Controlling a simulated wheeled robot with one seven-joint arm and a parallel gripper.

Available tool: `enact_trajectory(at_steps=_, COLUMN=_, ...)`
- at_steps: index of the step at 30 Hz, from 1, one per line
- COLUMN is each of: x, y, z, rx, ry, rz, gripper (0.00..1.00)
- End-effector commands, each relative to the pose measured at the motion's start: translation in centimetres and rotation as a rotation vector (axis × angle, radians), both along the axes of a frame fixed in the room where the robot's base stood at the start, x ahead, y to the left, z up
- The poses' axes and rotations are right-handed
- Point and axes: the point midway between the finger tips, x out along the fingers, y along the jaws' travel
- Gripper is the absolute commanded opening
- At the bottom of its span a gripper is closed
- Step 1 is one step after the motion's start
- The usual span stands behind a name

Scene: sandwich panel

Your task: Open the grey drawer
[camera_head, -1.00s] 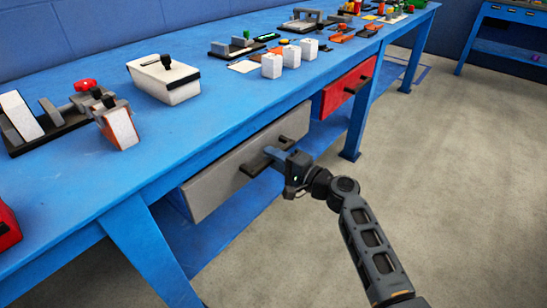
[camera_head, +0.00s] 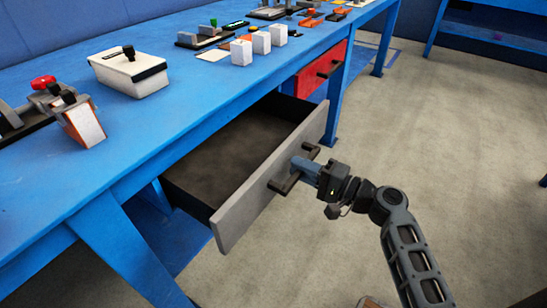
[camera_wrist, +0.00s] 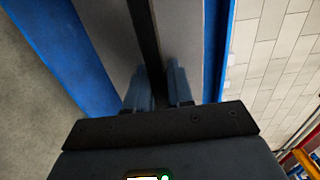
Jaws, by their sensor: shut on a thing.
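The grey drawer (camera_head: 262,198) is pulled well out from under the blue table, and its dark, empty inside (camera_head: 235,150) shows in the head view. A black bar handle (camera_head: 284,184) runs along its front panel. My gripper (camera_head: 300,170) is shut on this handle from the front. In the wrist view the two blue-grey fingers (camera_wrist: 162,85) stand on either side of the dark handle (camera_wrist: 145,30), with the grey drawer front behind it.
The blue table (camera_head: 195,110) stands above the drawer, with a white box (camera_head: 128,70), several white blocks (camera_head: 262,42) and small fixtures on it. A shut red drawer (camera_head: 318,72) is farther right. The floor (camera_head: 440,130) in front is clear.

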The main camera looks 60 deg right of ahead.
Motion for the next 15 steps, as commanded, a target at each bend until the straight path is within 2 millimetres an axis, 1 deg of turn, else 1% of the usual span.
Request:
enact_trajectory(at_steps=1, x=-1.5, y=0.0, z=-0.3, rx=0.002, ry=0.005, rz=-0.002, gripper=0.00)
enact_trajectory(at_steps=6, x=-5.1, y=-0.1, z=-0.2, rx=0.002, ry=0.003, rz=-0.001, gripper=0.00)
enact_trajectory(at_steps=9, x=-6.7, y=-0.2, z=-0.2, rx=0.001, ry=0.003, rz=0.000, gripper=0.00)
enact_trajectory(at_steps=12, x=-7.7, y=-0.3, z=-0.1, rx=0.000, ry=0.002, rz=-0.001, gripper=0.00)
enact_trajectory(at_steps=15, x=-8.2, y=-0.2, z=-0.1, rx=0.001, ry=0.002, rz=0.000, gripper=0.00)
